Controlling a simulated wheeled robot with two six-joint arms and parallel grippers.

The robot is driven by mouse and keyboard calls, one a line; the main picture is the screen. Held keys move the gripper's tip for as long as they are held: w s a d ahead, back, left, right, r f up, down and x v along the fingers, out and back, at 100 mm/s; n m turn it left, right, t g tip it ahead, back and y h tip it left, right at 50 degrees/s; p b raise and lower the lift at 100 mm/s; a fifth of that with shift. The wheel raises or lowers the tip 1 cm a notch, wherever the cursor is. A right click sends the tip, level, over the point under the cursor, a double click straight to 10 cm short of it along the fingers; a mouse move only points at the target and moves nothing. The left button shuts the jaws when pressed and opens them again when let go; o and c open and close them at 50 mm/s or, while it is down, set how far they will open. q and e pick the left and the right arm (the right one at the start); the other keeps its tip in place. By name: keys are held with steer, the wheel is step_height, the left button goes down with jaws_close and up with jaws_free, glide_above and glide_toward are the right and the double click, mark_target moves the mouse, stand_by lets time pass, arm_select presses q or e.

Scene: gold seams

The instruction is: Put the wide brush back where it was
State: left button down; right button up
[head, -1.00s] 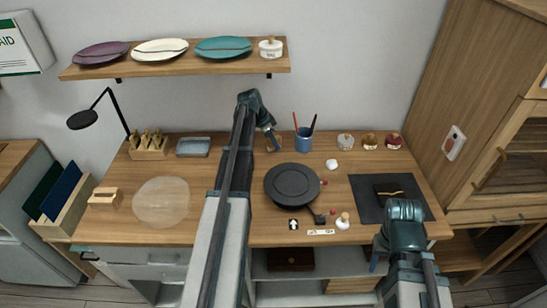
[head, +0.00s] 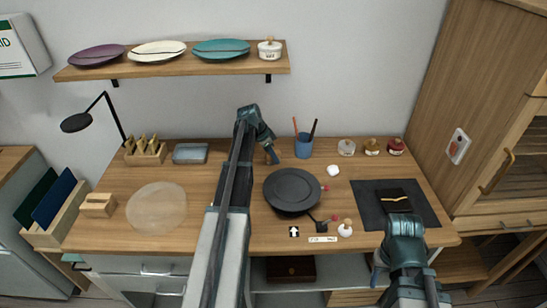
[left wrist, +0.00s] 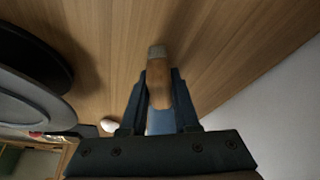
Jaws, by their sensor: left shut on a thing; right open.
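My left gripper (head: 271,152) is shut on the wide brush (left wrist: 159,80), just left of the blue cup. In the left wrist view the brush shows as a tan wooden piece with a grey end, pointing away between the fingers; a pale blue part shows nearer the palm. Its bristles cannot be made out. The blue cup (head: 303,148) stands at the back of the table, holding a red-handled and a black-handled tool. My right gripper (head: 378,272) is open at the front right, its fingers partly hidden by its wrist.
A dark round turntable (head: 291,190) stands in front of the cup. Several small jars (head: 371,147) stand at the back right. A dark mat (head: 420,202) bears a black piece with a gold line. A wooden rack (head: 146,153) and grey tray (head: 190,153) are back left.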

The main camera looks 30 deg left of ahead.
arm_select(q)
steer(key=c, duration=0.7)
jaws_free()
steer(key=shift+o, duration=0.2)
steer(key=shift+r, duration=0.1)
steer(key=shift+s+a+r+p, duration=0.1)
steer(key=shift+s+r+p, duration=0.05)
steer(key=shift+r+p, duration=0.55)
steer(key=p+v, duration=1)
steer(key=shift+r, duration=0.25)
steer(key=shift+s+a, duration=0.1)
